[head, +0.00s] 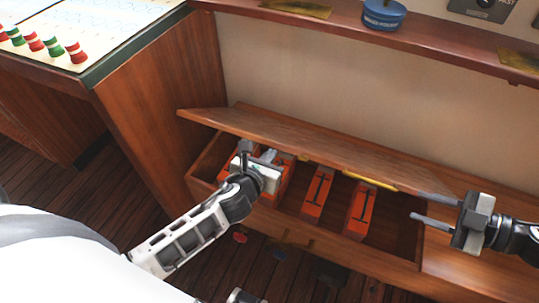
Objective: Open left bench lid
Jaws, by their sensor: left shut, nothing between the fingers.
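The left bench lid (290,141) is a long wooden panel, raised at a tilt so that the box below it shows. A yellow strip (369,181) sits along its edge. My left gripper (258,155) is shut and empty, over the left part of the open bench, just below the lid's edge; I cannot tell if it touches the lid. My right gripper (415,205) is open, its two fingers apart and pointing left, near the right end of the lid, with nothing seen between them. The bench's back inside is hidden by the lid.
Orange boxes (318,193) with dark marks lie inside the bench. A closed wooden bench top (480,262) continues to the right. A chart table (85,40) with red and green pieces stands at left. A shelf above holds a blue round object (383,14).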

